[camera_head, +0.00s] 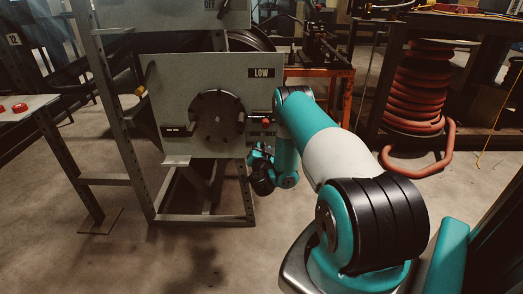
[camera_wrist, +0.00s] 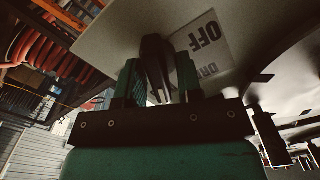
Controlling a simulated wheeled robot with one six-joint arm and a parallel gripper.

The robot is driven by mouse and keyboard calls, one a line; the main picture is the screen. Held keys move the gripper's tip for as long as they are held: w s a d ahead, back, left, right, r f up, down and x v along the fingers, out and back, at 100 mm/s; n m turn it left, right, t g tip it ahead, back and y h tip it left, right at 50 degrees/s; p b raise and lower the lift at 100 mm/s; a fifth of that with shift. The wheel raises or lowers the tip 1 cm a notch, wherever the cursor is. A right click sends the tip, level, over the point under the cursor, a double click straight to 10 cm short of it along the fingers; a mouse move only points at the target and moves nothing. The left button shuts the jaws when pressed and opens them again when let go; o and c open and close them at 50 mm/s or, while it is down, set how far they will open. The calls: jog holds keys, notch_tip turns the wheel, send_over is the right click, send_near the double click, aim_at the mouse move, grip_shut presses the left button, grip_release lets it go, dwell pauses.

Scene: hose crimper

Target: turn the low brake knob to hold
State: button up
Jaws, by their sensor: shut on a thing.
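The low brake knob (camera_wrist: 156,62) is a dark, tapered grip on the pale panel in the wrist view. My gripper (camera_wrist: 158,84) is shut on it, with one teal finger on each side. A white label (camera_wrist: 207,36) beside the knob reads OFF, with a second word partly hidden below it. In the head view the grey panel marked LOW (camera_head: 262,73) carries a round dark disk (camera_head: 216,118). My gripper (camera_head: 258,157) is at this panel's lower right edge; my arm partly covers that area, and the knob cannot be made out there.
A steel frame (camera_head: 125,130) bears the panel. A small red-tipped part (camera_head: 267,120) juts out close to my arm. An orange stand (camera_head: 335,80) and a coiled red hose (camera_head: 420,85) are behind to the right. A side table (camera_head: 25,108) stands left. The front floor is clear.

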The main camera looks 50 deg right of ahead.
jog(key=shift+d+m, duration=0.2)
jog(key=shift+m, duration=0.3)
jog(key=o, duration=0.6)
jog(key=shift+s, duration=0.1)
jog(key=shift+a, duration=0.1)
jog(key=p+v, duration=1.7)
jog(key=p, duration=0.7)
jog(key=shift+a+p, duration=0.2)
jog(key=shift+p, duration=0.2)
